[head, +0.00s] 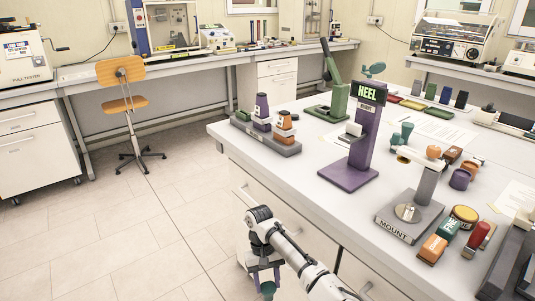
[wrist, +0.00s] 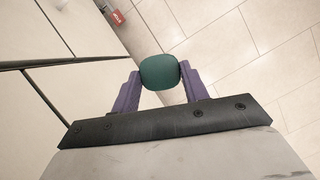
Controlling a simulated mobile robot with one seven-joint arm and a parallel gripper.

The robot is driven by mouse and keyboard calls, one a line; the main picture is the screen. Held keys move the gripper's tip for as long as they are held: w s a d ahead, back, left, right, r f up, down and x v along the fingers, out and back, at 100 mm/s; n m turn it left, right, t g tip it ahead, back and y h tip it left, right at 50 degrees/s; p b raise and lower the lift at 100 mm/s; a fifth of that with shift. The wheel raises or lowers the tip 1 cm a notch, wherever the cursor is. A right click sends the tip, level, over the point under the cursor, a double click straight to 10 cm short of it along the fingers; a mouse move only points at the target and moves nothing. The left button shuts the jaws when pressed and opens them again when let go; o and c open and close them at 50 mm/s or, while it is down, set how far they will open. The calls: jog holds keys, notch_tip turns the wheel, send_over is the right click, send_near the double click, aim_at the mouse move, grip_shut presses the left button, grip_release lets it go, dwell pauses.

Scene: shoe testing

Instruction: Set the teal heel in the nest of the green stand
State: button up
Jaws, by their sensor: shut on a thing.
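My gripper (head: 264,277) hangs low in front of the table, beside its drawers and over the floor. In the wrist view its two purple fingers (wrist: 160,80) are shut on the teal heel (wrist: 160,71), a rounded dark teal block gripped at its sides. Part of the heel also shows below the fingers in the head view (head: 268,289). A green stand (head: 338,101) with an upright lever stands at the table's far left. Its nest is too small and partly hidden to make out.
A purple stand (head: 362,150) with a HEEL display stands near the table's front, right of the green stand. A grey tray (head: 268,139) of purple and orange pieces lies left. A grey MOUNT stand (head: 410,216), tins and blocks crowd the right. Open floor (head: 130,225) lies left.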

aim_at(267, 300)
jog(key=f+m, duration=0.1)
jog(key=f, duration=0.1)
jog(key=s+f+m, duration=0.1)
jog(key=f, duration=0.2)
jog(key=s+f+m+y, duration=0.1)
jog(key=f, duration=0.2)
jog(key=shift+s+f, duration=0.15)
jog(key=shift+f, duration=0.35)
jog(key=shift+d, duration=0.1)
